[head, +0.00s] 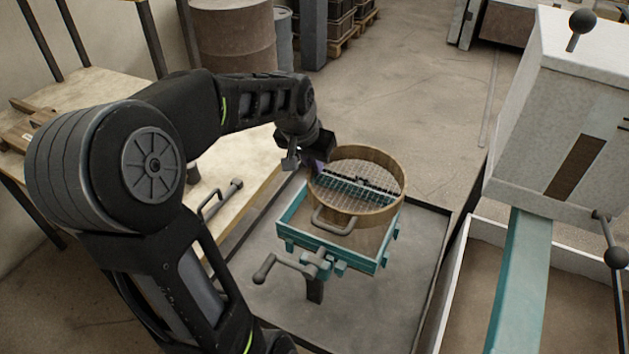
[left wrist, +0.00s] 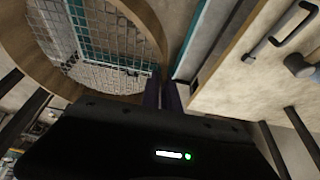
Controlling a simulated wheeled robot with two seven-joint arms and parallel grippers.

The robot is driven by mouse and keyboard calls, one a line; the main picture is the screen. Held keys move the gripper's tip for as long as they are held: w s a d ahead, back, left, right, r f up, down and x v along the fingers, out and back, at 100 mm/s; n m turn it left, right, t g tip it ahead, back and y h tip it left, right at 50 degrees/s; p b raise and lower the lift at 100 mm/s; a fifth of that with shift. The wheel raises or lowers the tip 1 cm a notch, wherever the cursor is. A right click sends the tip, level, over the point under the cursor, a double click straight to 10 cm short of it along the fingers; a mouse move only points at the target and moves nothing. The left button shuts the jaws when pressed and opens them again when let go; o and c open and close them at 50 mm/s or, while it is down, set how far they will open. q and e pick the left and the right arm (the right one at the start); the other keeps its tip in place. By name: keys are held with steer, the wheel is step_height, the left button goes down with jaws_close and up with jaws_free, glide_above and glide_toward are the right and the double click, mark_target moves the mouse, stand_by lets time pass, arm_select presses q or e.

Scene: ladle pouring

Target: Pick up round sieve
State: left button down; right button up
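The round sieve (head: 391,165) has a wooden rim, a wire mesh and a grey loop handle on its near side. It is over the back part of a teal-edged square box (head: 325,255), and the box's back edge shows through the mesh. It looks raised above the box, but the height is hard to judge. In the left wrist view the sieve's rim (left wrist: 147,22) runs down to the fingers. My left gripper (head: 316,163) is at the rim's left side, its dark fingers (left wrist: 163,92) close together and apparently pinching the rim. The contact is partly hidden. My right gripper is out of view.
The box stands on a post with a grey clamp crank (head: 283,266) over a dark-edged tray (head: 405,285). A wooden table (head: 100,85) with metal handles is at left. A white machine (head: 560,120) and a sand-filled bin (head: 470,275) stand at right. A brown drum (head: 235,40) is behind.

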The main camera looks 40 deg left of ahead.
arm_select(q)
steer(key=shift+r, duration=0.85)
